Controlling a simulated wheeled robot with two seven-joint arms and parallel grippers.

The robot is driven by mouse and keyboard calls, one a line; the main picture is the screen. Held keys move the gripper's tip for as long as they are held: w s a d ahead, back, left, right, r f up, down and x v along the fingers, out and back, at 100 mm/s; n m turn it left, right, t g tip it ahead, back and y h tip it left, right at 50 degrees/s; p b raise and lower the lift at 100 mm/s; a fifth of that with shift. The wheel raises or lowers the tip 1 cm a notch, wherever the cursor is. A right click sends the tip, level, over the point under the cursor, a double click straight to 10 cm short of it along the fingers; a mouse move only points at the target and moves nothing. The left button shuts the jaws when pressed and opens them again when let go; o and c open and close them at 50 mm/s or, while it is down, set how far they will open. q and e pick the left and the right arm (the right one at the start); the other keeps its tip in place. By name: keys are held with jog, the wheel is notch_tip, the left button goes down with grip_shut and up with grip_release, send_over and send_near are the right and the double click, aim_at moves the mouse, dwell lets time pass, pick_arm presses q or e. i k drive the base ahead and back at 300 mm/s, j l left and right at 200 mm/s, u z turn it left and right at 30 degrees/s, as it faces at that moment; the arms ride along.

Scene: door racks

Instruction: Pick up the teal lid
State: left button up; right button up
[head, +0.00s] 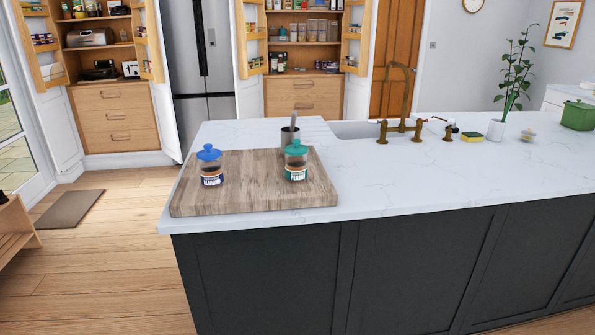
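The jar stands upright on the right part of a wooden board (250,195) on the island counter. Neither of my grippers shows in the head view.
A grey cup (290,136) with a utensil stands just behind the teal-lidded jar. A sink with a brass tap (401,115) lies further back right. The white counter (420,175) right of the board is clear. A plant, yellow sponge (471,136) and green pot (578,115) stand far right.

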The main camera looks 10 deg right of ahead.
aim_at(296, 148)
jog(key=i+l, duration=1.25)
jog(key=l, duration=0.3)
jog(key=i+j+u, duration=0.05)
